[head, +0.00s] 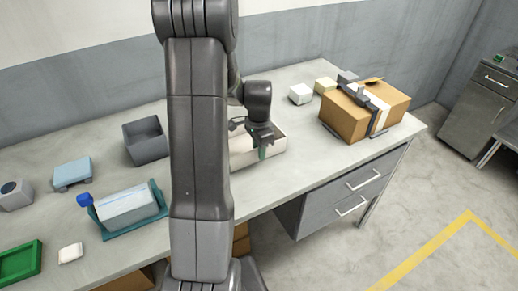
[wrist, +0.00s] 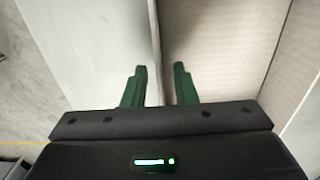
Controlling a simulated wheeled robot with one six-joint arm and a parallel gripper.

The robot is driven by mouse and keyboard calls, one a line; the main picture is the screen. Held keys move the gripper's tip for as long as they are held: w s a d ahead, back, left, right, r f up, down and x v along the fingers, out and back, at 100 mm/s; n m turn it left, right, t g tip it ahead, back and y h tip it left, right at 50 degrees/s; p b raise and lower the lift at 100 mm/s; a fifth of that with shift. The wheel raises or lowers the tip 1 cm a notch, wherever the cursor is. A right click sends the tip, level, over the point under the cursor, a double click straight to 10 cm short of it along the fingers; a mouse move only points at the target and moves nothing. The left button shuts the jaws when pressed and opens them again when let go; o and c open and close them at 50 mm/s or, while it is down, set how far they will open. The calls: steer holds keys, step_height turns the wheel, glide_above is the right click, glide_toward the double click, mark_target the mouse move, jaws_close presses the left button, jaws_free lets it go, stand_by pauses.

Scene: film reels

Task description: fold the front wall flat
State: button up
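A low, pale box (head: 243,160) stands on the bench in the head view, partly hidden behind my arm. My gripper (head: 263,152) points down at its front side, with green fingers. In the wrist view, my gripper (wrist: 158,85) is open, its two fingers apart. The wall looks upright. The pale box inside (wrist: 215,45) lies to the right of it.
A taped brown carton (head: 350,118) stands to the right, with small pale blocks (head: 300,94) behind. A grey open bin (head: 146,140), a teal cradle with a white block (head: 128,207) and a green tray (head: 20,262) are at left. Bench space right of the box is clear.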

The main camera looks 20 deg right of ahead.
mark_target(267, 173)
jaws_close()
